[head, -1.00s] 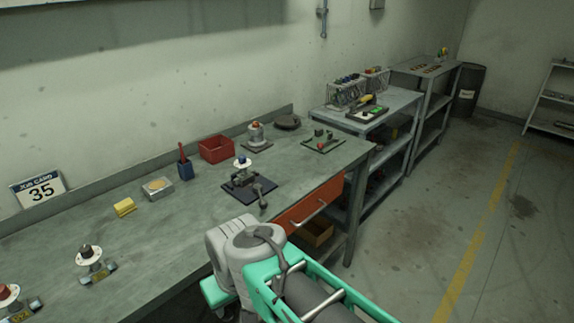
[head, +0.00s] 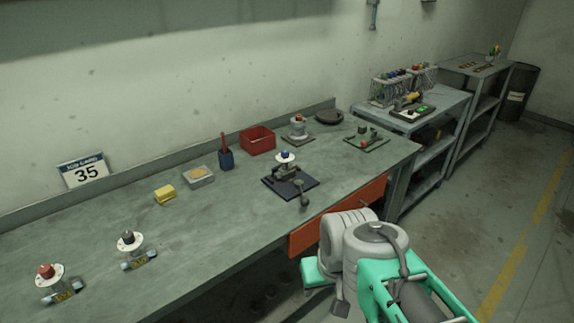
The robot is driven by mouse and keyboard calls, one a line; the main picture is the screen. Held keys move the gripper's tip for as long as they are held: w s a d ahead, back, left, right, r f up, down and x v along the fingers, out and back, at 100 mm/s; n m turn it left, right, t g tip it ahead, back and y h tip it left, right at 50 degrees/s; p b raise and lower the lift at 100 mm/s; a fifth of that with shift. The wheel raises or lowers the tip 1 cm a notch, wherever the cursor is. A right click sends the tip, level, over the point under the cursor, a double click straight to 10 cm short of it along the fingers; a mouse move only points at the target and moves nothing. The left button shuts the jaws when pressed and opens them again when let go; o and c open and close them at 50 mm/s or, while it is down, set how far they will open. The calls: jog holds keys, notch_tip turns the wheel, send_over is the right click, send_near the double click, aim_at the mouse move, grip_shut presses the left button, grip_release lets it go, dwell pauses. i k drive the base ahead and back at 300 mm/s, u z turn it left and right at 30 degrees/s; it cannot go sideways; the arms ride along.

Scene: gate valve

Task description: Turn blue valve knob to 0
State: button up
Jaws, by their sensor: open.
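A small valve with a blue knob (head: 286,154) on a white round dial stands on a dark square plate (head: 305,190) on the near workbench. The knob's pointer and the dial's numbers are too small to read. My arm, grey and green, shows at the lower right in front of the bench. My gripper is not in view. Two more valves with white dials stand at the front left: one with a red-brown knob (head: 45,270) and one with a dark knob (head: 128,237).
The workbench (head: 215,215) also holds a yellow block (head: 165,194), a blue cup (head: 226,160), a red bin (head: 257,140) and a job card (head: 84,171) reading 35. An orange drawer (head: 320,228) is at its front. Floor with a yellow line (head: 520,250) lies clear at right.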

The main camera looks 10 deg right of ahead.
aim_at(285, 153)
jog(key=z, duration=0.5)
jog(key=k, duration=1)
jog(key=u, duration=0.6)
jog(key=i, duration=1.35)
jog(key=z, duration=0.35)
